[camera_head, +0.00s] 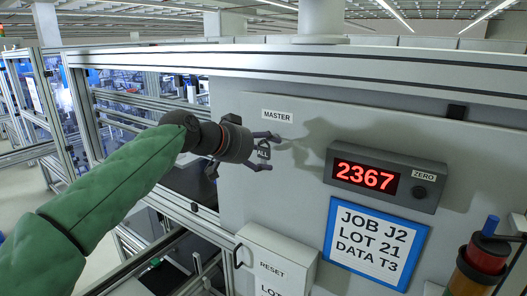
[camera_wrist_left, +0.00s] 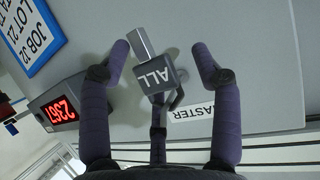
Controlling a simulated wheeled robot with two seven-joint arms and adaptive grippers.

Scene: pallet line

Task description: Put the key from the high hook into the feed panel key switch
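A dark tag marked ALL (camera_head: 263,153) hangs on the grey panel just under the MASTER label. In the left wrist view the ALL tag (camera_wrist_left: 156,76) has a light metal piece (camera_wrist_left: 142,42), which looks like the key, at its far end. A dark curved piece beside the tag may be the hook. My left gripper (camera_head: 267,148) is at the tag. In the left wrist view its fingers (camera_wrist_left: 160,50) stand wide apart, one on each side of the tag, with visible gaps. A third finger lies below the tag. My right gripper is not in view. I cannot make out a key switch.
The grey panel (camera_head: 300,192) carries the MASTER label (camera_head: 277,116), a red 2367 display (camera_head: 366,176) with a ZERO knob, and a blue-edged job sign (camera_head: 374,242). A RESET box (camera_head: 275,262) projects below. A red and amber cylinder (camera_head: 482,262) stands at lower right.

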